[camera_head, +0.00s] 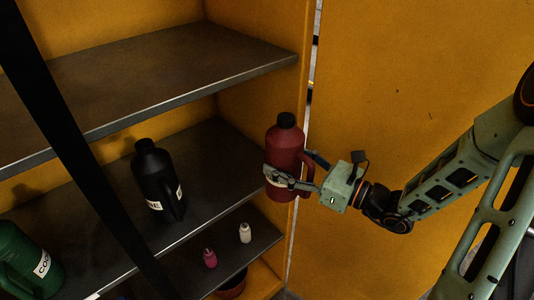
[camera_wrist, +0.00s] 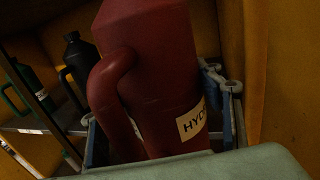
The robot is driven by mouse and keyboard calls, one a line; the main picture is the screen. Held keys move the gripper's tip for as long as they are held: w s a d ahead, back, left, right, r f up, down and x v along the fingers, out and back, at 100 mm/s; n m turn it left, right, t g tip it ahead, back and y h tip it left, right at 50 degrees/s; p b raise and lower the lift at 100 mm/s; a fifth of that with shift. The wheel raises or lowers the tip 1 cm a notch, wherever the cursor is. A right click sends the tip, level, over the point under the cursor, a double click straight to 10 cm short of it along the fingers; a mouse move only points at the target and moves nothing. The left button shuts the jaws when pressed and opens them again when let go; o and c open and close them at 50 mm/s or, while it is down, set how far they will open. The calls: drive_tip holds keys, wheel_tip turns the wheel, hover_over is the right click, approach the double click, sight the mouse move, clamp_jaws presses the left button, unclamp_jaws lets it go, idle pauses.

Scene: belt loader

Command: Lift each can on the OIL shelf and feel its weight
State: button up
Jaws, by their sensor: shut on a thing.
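A red can (camera_head: 286,142) with a dark cap and a side handle is held by my gripper (camera_head: 288,176) at the right end of the middle shelf (camera_head: 215,180). It is upright in the head view, and its base shows past the shelf's front edge, clear of the board. In the wrist view the red can (camera_wrist: 165,75) fills the middle, between my fingers (camera_wrist: 165,120), with a label starting "HYD". A black can (camera_head: 151,172) stands on the middle shelf. A green can (camera_head: 27,262) labelled "COO" stands further left. No OIL shelf sign is readable.
A pink bottle (camera_head: 210,259) and a white bottle (camera_head: 245,233) stand on the lower shelf (camera_head: 262,240). The upper shelf (camera_head: 170,75) looks empty where visible. A dark diagonal bar (camera_head: 75,160) crosses in front. An orange panel (camera_head: 420,80) stands at right, behind my arm.

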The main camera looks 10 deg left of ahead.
drive_tip(key=shift+s+d+r, duration=0.1)
drive_tip(key=shift+s+d, duration=0.15)
drive_tip(key=shift+d, duration=0.3)
drive_tip(key=shift+w+d, duration=0.1)
drive_tip(key=shift+d, duration=0.05)
